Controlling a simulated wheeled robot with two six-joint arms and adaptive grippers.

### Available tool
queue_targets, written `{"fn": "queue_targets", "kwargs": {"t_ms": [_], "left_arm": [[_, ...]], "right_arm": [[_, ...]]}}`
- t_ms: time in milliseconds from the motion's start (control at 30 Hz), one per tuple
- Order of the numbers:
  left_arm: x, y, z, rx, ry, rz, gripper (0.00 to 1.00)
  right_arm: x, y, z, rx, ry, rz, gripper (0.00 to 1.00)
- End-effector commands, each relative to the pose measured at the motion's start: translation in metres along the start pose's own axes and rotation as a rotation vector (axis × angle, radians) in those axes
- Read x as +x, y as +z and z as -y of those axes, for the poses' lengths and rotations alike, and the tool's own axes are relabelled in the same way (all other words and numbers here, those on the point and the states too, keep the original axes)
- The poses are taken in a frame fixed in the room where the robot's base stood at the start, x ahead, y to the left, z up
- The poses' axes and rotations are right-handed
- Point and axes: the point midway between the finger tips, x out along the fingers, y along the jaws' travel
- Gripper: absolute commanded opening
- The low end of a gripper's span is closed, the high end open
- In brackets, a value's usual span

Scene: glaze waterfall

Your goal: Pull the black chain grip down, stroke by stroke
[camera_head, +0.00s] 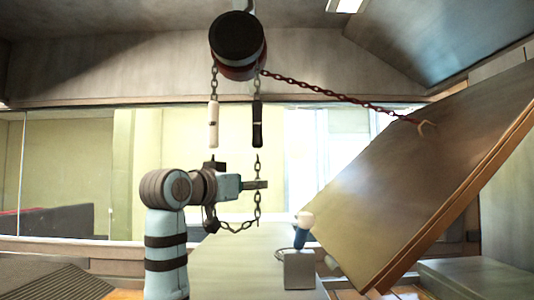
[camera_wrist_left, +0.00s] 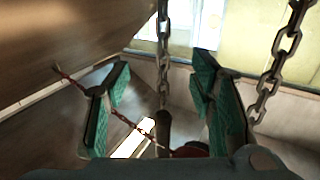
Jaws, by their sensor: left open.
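The black chain grip (camera_head: 257,125) hangs upright on a chain below the hoist drum (camera_head: 238,45). A white grip (camera_head: 213,124) hangs beside it on the left, about level. My left gripper (camera_head: 256,185) is below the black grip, apart from it, at the chain that hangs under it. In the left wrist view the green-padded jaws (camera_wrist_left: 160,85) are open, with the chain (camera_wrist_left: 163,50) seen between them. The black grip (camera_wrist_left: 163,126) appears beyond the jaws at the end of that chain. My right gripper is not in view.
A red chain (camera_head: 335,92) runs from the drum to a hook on a large tilted panel (camera_head: 420,160) at the right. The slack chain loop (camera_head: 238,227) hangs below my gripper. A box (camera_head: 299,270) with a blue, pale-topped lever (camera_head: 302,232) stands at lower right.

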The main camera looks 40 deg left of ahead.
Motion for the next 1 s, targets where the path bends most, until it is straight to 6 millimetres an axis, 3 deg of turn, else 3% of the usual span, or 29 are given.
{"fn": "queue_targets", "kwargs": {"t_ms": [33, 233, 400, 533, 700, 1000], "left_arm": [[0.002, -0.023, 0.0, -0.001, 0.0, 0.001, 0.5], [0.0, -0.095, -0.003, -0.001, 0.001, 0.012, 0.5], [-0.01, -0.156, -0.004, -0.001, 0.003, 0.013, 0.5], [0.031, -0.149, -0.004, -0.001, 0.002, 0.024, 0.5], [0.068, -0.142, -0.004, -0.003, 0.003, 0.017, 0.5], [0.079, -0.14, -0.003, 0.0, 0.001, 0.014, 0.5]], "right_arm": [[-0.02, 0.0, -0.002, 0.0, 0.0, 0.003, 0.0], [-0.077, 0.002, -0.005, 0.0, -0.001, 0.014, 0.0], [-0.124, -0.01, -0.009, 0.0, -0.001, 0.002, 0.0], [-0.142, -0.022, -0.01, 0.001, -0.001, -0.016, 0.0], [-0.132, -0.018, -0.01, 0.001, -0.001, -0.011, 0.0], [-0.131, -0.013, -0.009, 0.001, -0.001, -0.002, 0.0]]}}
